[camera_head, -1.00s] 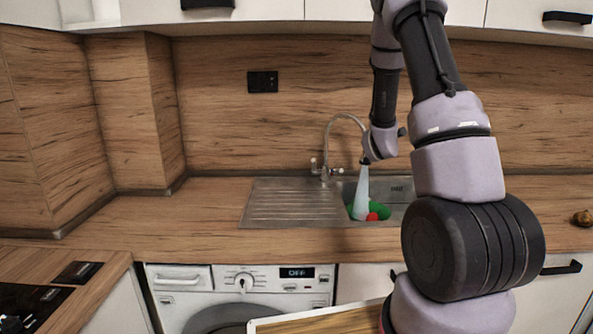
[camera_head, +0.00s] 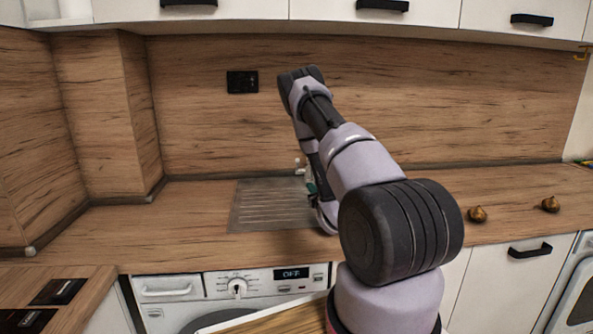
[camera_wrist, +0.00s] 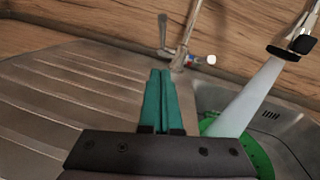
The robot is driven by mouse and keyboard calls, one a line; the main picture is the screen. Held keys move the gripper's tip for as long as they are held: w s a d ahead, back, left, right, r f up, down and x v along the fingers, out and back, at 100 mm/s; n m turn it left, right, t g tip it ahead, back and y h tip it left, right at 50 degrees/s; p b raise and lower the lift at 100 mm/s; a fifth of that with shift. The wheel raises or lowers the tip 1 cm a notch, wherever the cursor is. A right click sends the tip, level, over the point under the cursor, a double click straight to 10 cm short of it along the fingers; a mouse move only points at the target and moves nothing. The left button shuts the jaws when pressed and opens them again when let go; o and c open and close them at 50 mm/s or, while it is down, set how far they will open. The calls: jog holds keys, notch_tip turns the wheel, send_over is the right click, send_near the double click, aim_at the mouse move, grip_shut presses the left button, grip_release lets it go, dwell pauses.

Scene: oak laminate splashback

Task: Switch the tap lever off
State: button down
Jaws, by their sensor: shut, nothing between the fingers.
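The metal tap (camera_wrist: 190,37) stands behind the sink in the wrist view. One lever (camera_wrist: 163,32) points up on its left side. A second handle (camera_wrist: 200,61) with a pale round end and red-blue marking is on its right. A pale water stream (camera_wrist: 248,98) runs from the spout (camera_wrist: 291,48) at the right. My gripper (camera_wrist: 160,73) has its teal fingers shut and empty. They point at the tap base, in front of it and apart from the left lever in the picture. In the head view my arm hides most of the tap; my gripper (camera_head: 311,188) shows only partly.
A green item (camera_wrist: 235,150) lies in the sink basin under the stream. The ribbed drainboard (camera_head: 265,205) is clear. Two brown objects (camera_head: 477,214) (camera_head: 550,204) sit on the counter (camera_head: 150,220) at right. The wooden splashback (camera_head: 400,110) rises close behind the tap.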

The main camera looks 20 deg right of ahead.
send_near(298, 165)
jog(key=w+f, duration=0.2)
jog(key=shift+d+f, duration=0.2)
jog(key=shift+f, duration=0.2)
jog(key=w+r, duration=0.2)
jog(key=shift+w+r, duration=0.1)
jog(key=shift+w, duration=0.3)
jog(key=shift+w+r, duration=0.3)
jog(key=shift+w, duration=0.1)
